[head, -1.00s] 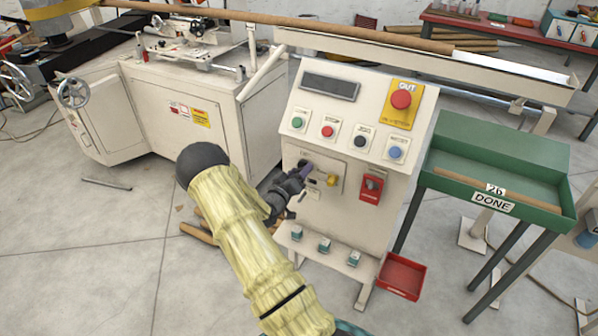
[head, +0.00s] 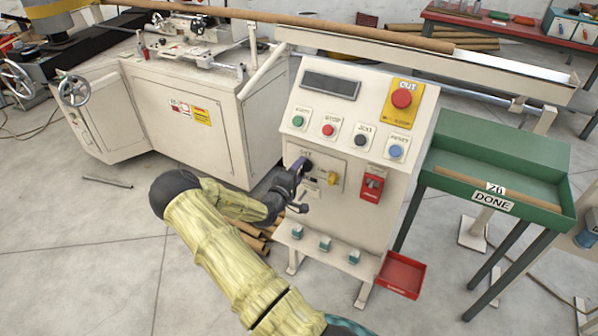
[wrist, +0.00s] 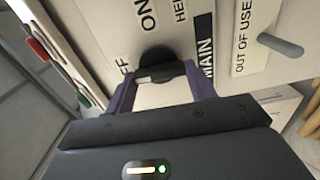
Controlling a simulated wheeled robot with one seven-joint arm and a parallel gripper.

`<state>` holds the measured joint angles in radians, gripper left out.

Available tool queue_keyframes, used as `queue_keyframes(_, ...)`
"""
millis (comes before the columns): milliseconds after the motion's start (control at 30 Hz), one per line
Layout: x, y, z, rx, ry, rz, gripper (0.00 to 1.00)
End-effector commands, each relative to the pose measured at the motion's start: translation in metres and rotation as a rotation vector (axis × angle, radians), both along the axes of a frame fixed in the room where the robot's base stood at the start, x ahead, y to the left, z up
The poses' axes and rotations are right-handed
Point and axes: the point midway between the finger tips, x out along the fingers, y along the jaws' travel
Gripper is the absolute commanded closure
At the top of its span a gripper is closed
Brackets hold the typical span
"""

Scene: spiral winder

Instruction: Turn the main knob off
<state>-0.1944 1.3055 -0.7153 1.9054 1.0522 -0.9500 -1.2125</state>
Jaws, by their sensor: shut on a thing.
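The "ON" label (wrist: 147,14) is above the knob in that view. In the head view my gripper (head: 301,168) is at the left of the console's middle panel and mostly hides the knob.
A yellow knob (head: 331,178) is just right of my gripper, and a red switch (head: 372,185) further right. A grey lever (wrist: 281,45) sits by the "OUT OF USE" label. Buttons, including a red stop (head: 401,99), are above. A red bin (head: 404,273) stands at lower right.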

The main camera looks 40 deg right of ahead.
Motion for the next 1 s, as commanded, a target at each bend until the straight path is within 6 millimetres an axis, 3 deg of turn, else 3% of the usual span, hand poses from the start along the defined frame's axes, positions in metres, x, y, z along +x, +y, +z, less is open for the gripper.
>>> queue_keyframes(600, 0.0012, 0.0008, -0.0004, -0.025, 0.059, 0.003, 0.68)
queue_keyframes(633, 0.0011, 0.0008, -0.0004, -0.025, 0.059, 0.003, 0.44)
queue_keyframes(733, 0.0009, 0.0007, -0.0004, -0.025, 0.059, 0.003, 0.24)
queue_keyframes(1000, 0.0001, 0.0003, -0.0004, -0.024, 0.058, 0.001, 0.24)
